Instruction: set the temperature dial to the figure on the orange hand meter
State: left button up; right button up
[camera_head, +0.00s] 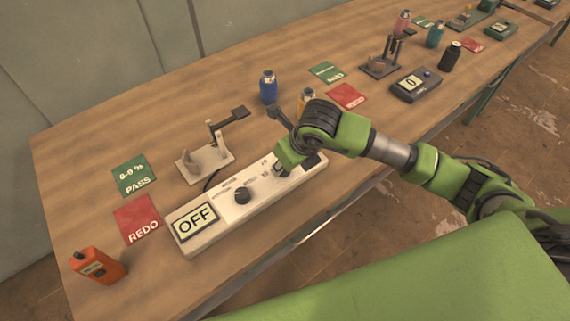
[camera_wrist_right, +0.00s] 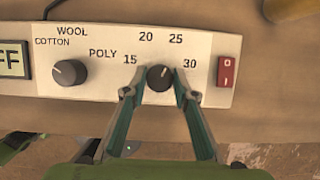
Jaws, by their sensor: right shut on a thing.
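The temperature dial (camera_wrist_right: 160,77) is a small dark knob with 15, 20, 25 and 30 marked around it. Its light pointer line tilts slightly right of straight up, roughly between 20 and 25. My right gripper (camera_wrist_right: 160,88) is shut on this dial, one finger on each side. In the head view my right gripper (camera_head: 283,170) hides the dial at the right part of the white panel (camera_head: 222,222). The orange hand meter (camera_head: 97,266) lies at the table's near left; its figure is too small to read. My left gripper is not in view.
The panel's display (camera_head: 195,217) reads OFF. A fabric knob (camera_wrist_right: 69,73) sits left of the dial, a red rocker switch (camera_wrist_right: 228,71) right of it. Green PASS (camera_head: 133,176) and red REDO (camera_head: 138,219) cards, a stand (camera_head: 205,160) and a blue bottle (camera_head: 268,87) are nearby.

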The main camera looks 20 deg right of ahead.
jog(key=o, duration=1.1)
jog(key=v, duration=1.2)
